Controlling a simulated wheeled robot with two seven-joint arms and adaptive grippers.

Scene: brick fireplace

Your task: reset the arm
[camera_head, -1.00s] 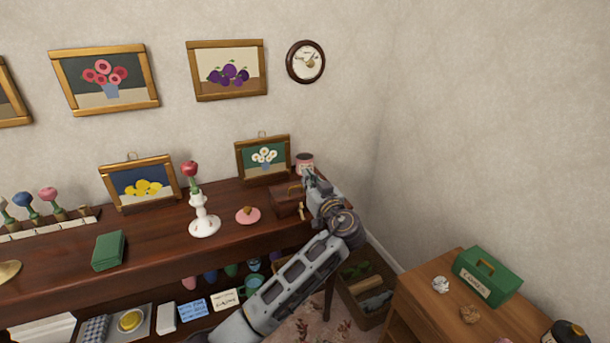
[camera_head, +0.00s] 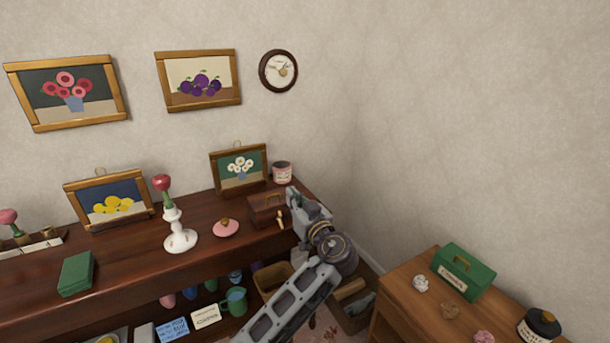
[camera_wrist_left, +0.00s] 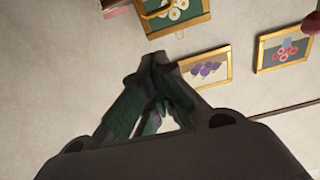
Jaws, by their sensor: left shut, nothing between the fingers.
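My left gripper (camera_head: 293,196) is at the right end of the dark wooden mantel shelf (camera_head: 130,262). Its arm rises from the bottom of the head view. In the left wrist view the gripper's fingers (camera_wrist_left: 160,62) meet at their tips, shut with nothing between them. In the head view the gripper is just right of a small brown wooden box (camera_head: 266,208) and in front of a pink and dark cup (camera_head: 282,173); I cannot tell whether it touches either. My right gripper is not in view.
A white candlestick holding a red flower (camera_head: 179,235), a pink lidded dish (camera_head: 225,229), a green book (camera_head: 76,273) and a daisy picture (camera_head: 239,170) stand on the mantel. At right a wooden cabinet (camera_head: 400,300) bears a green box (camera_head: 463,270). Wall space at right is clear.

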